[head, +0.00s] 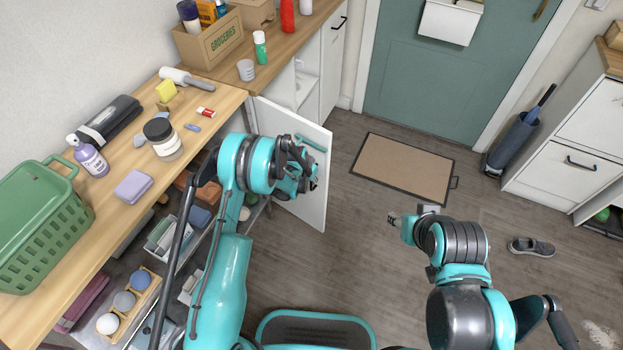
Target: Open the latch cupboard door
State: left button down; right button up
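The white cupboard door (318,195) stands swung out from the wooden counter in the head view, its panel jutting over the floor. White shelves (305,86) show in the open cupboard behind it. A teal strip (311,142) lies across the upper part of the panel; I cannot tell whether it is a handle. My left gripper (309,180) is in front of the door's near face, overlapping it in the picture. Contact and finger opening are unclear, and my arm hides part of the door. My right gripper (394,220) is over the floor, away from the door, its opening unclear.
The counter (221,100) holds a jar (163,139), a purple bottle (89,157) and a green basket (35,235). A doormat (405,168) lies before the green door (440,72). A shoe (531,247) lies at right. Floor between the cupboard door and mat is clear.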

pick_arm(q)
jog(key=c, duration=1.6)
grip_release()
jog(key=v, duration=1.2)
